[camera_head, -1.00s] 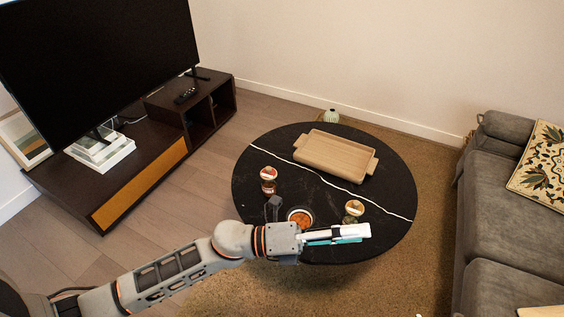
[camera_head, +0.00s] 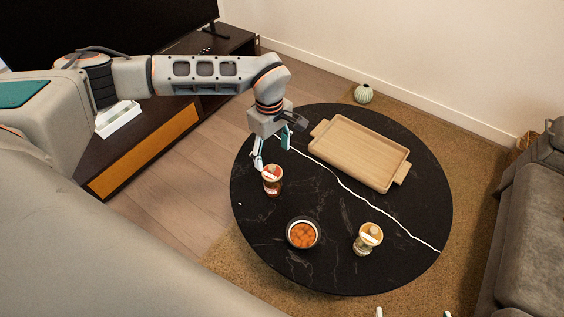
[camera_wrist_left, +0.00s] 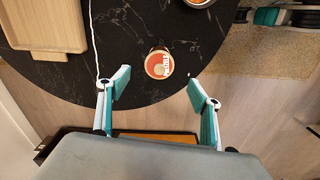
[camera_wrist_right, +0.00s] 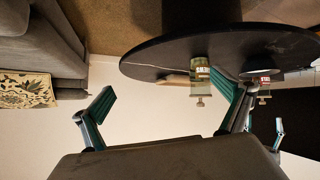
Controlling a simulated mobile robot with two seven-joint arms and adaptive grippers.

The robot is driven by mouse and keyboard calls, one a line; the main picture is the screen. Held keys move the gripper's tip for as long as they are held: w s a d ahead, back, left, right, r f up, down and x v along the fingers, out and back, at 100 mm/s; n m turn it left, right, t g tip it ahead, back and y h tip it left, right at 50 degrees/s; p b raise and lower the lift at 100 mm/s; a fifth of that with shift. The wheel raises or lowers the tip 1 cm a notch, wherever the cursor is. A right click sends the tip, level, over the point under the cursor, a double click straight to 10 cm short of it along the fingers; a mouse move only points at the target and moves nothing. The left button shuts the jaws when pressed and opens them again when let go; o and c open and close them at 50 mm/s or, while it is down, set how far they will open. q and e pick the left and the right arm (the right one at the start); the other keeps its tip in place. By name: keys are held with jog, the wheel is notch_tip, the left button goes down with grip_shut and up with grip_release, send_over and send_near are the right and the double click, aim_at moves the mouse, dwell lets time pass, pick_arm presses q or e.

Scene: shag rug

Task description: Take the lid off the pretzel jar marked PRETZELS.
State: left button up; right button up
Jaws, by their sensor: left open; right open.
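Two lidded jars stand upright on the round black table (camera_head: 330,265). One with reddish-brown contents (camera_head: 272,186) is at the left; its round lid (camera_wrist_left: 159,65) has a red and cream label. The other, paler jar (camera_head: 366,243) is at the right; it also shows upside down in the right wrist view (camera_wrist_right: 200,76). I cannot read PRETZELS on either. My left gripper (camera_head: 272,152) is open above and behind the left jar, apart from it. My right gripper (camera_head: 413,313) is open and empty at the bottom edge, in front of the table.
A bowl of orange food (camera_head: 302,234) stands between the jars, toward the front. A wooden tray (camera_head: 360,152) lies at the back of the table. A grey sofa (camera_head: 530,230) is at the right and a low TV cabinet (camera_head: 140,165) at the left.

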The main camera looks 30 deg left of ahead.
aim_at(272, 167)
pick_arm(q)
jog(key=shift+w+a+f, duration=0.15)
jog(key=shift+a+f, duration=0.1)
jog(key=shift+f, duration=0.05)
jog(key=shift+f+b, duration=0.3)
jog(key=shift+f, duration=0.55)
notch_tip(272, 167, down, 6)
jog(key=shift+r+b, duration=0.25)
jog(key=shift+b, duration=0.55)
jog(key=shift+r, duration=0.1)
jog(key=c, duration=1)
